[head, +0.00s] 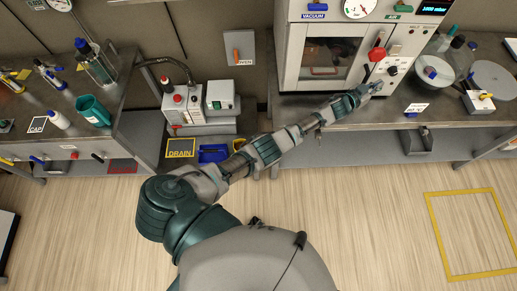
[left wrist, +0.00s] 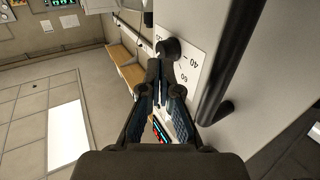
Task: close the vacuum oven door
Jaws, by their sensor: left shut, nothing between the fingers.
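The vacuum oven (head: 284,50) is a pale box on the right bench in the head view. Its windowed door (head: 325,60) looks flush or nearly flush with the front; I cannot tell if it is fully shut. A black bar handle (head: 367,73) is at the door's right side, and a black bar (left wrist: 233,60) stands close on the right in the left wrist view. My left gripper (head: 375,87) is shut and empty, in front of the oven's lower right. In the left wrist view its fingertips (left wrist: 161,75) are by a black knob (left wrist: 172,50) on a numbered dial. My right gripper is not in view.
A red knob (head: 377,54) is on the oven's control panel. Glassware, a white bowl (head: 433,72) and a round plate (head: 495,80) stand right of the oven. A left bench (head: 130,130) holds bottles. The wooden floor in front is clear.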

